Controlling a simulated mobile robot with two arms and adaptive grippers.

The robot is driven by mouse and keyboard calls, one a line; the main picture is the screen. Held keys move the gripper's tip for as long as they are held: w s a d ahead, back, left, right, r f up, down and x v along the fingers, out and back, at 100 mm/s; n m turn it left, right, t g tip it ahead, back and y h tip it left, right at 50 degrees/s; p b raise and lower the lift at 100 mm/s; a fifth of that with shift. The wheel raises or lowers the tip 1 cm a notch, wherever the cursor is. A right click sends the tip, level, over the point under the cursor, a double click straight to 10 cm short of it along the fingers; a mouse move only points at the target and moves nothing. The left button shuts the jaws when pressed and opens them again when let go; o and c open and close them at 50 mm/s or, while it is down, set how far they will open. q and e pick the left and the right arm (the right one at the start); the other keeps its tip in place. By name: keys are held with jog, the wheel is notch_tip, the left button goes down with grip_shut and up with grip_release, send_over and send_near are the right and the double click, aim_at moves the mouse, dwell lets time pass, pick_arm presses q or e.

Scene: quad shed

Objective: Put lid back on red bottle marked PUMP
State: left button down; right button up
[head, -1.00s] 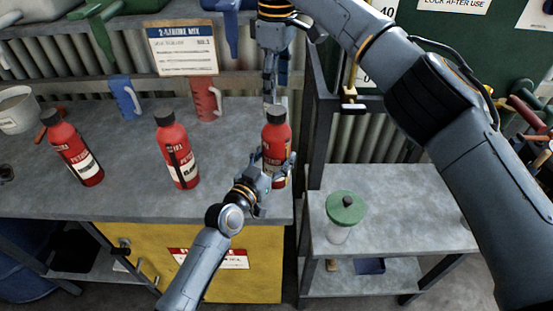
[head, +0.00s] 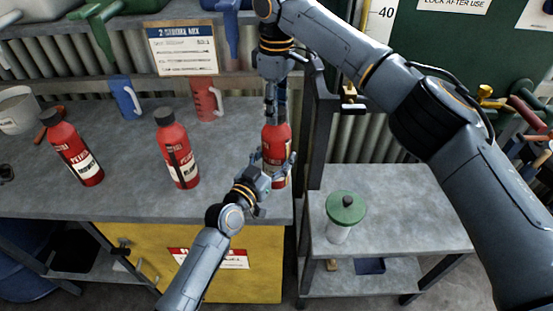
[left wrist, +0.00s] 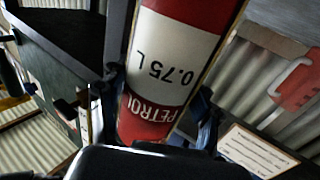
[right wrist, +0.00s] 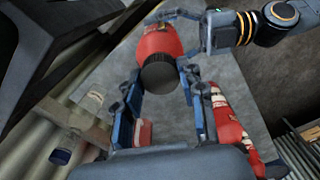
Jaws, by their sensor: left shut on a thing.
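A red bottle (head: 276,143) stands upright at the bench's right end. My left gripper (head: 274,172) is shut around its body. In the left wrist view its label (left wrist: 170,65) reads PETROL and 0.75 L; no PUMP mark is readable there. In the right wrist view a black lid (right wrist: 160,73) is at the bottle's top, between or just beyond my right gripper's spread fingers (right wrist: 160,82). I cannot tell whether they touch it. In the head view my right gripper (head: 271,112) is right above the bottle and hides the lid.
Two more red bottles with black lids, one at left (head: 75,152) and one mid-bench (head: 177,152), stand on the grey bench (head: 120,195). Blue (head: 126,97) and red (head: 207,99) jugs stand behind. A green-lidded jar (head: 345,212) is on the right cart (head: 410,205).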

jog(key=shift+c, duration=1.1)
jog(key=o, duration=1.4)
jog(key=shift+c, duration=0.2)
jog(key=shift+r, duration=0.1)
notch_tip(320, 180, up, 12)
pick_arm(q)
jog(key=shift+c, duration=1.1)
grip_release()
